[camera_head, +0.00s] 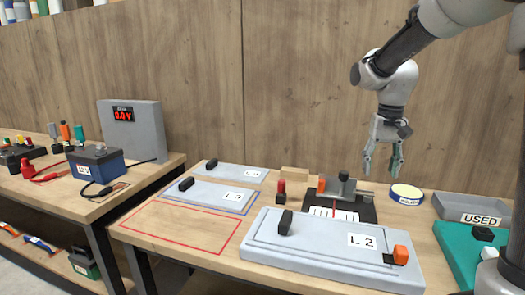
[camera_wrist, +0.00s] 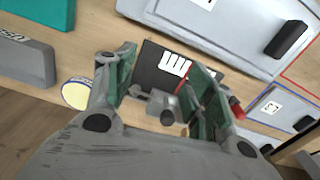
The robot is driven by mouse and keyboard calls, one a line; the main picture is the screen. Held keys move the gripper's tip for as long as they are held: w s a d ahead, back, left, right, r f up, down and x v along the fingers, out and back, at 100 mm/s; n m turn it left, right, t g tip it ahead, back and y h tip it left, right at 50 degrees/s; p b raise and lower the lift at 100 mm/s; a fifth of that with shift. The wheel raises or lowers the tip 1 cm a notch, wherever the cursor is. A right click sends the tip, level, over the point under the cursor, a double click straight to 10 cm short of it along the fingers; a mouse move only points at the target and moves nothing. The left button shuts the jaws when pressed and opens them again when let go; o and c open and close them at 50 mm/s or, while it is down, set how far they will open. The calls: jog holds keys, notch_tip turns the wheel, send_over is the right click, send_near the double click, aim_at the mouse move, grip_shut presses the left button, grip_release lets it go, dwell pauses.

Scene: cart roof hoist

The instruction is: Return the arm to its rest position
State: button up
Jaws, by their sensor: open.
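My gripper (camera_head: 383,160) hangs at the right in the head view, fingers pointing down, above the back of the bench. It is open, and nothing shows between its fingers. In the wrist view my gripper (camera_wrist: 165,95) has its green-lined fingers spread apart, with a dark mat (camera_wrist: 152,55) and a small grey fixture (camera_wrist: 163,106) seen beyond them. In the head view that fixture (camera_head: 338,187) stands on the mat below and left of the fingers, apart from them. My arm reaches in from the upper right.
A grey L2 panel (camera_head: 330,258) lies at the bench front, with an L3 panel (camera_head: 215,194) at left. A blue-rimmed tape roll (camera_head: 407,194), a USED tray (camera_head: 450,207) and a teal case (camera_head: 458,245) are at right. A red-outlined area (camera_head: 180,228) is bare.

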jog(key=s+d+r+n+t, duration=0.1)
jog(key=s+d+t, duration=0.1)
jog(key=s, duration=1)
jog(key=s+d+r+n+t, duration=0.1)
jog(key=s+d+r+t, duration=0.1)
jog(key=s, duration=0.9)
jog(key=shift+s+r, duration=0.15)
jog(key=shift+s, duration=0.25)
